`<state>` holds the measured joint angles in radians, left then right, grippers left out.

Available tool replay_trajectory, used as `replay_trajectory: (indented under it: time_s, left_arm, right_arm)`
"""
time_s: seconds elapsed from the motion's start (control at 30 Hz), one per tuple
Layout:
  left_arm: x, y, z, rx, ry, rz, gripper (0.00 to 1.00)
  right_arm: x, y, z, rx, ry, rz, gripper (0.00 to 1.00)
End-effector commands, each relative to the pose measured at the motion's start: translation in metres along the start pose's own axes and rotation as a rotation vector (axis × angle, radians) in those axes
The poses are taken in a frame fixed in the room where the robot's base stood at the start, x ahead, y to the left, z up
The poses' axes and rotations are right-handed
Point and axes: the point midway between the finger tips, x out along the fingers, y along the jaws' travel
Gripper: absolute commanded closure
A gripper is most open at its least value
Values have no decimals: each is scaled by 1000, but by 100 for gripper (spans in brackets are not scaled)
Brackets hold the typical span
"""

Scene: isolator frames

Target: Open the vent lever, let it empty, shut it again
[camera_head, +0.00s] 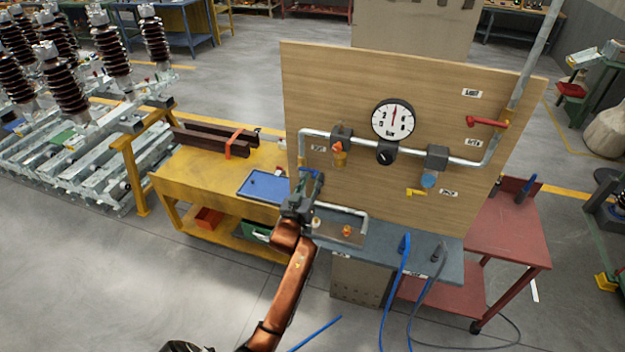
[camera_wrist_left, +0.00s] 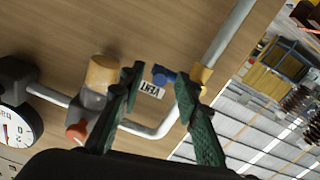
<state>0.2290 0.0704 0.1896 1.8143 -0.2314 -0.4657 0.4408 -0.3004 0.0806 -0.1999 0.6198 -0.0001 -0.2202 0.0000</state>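A wooden panel (camera_head: 350,80) carries a grey pipe run. My left gripper (camera_head: 312,178) is in front of its lower left part. In the left wrist view, my left gripper (camera_wrist_left: 157,78) has its two green fingers apart. A small blue lever (camera_wrist_left: 163,75) shows between the fingertips, beside a yellow valve body (camera_wrist_left: 205,77) on the pipe; whether they touch is unclear. A white label sits by it. In the head view the gripper mostly hides this valve. A round gauge (camera_head: 393,120) has its needle near the top of the dial. My right gripper is out of view.
A red lever (camera_head: 487,122) sits on the pipe's right riser, and a yellow lever (camera_head: 416,192) hangs below a blue bowl (camera_head: 429,180). A brass part (camera_head: 340,157) with an orange top is right of my gripper. The bench shelf (camera_head: 440,265) holds hoses; a yellow table (camera_head: 180,170) stands left.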

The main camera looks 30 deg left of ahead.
Motion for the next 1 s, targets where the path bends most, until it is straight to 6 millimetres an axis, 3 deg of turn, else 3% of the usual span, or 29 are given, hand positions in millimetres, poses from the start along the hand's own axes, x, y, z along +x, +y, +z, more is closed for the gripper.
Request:
replay_trajectory:
  time_s: [0.33,0.77,1.0]
  left_arm:
    - [4,0,0,0,-1,0,70]
    - [4,0,0,0,-1,0,100]
    - [4,0,0,0,-1,0,100]
  right_arm:
    - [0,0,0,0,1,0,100]
    - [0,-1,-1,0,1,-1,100]
    - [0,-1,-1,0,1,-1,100]
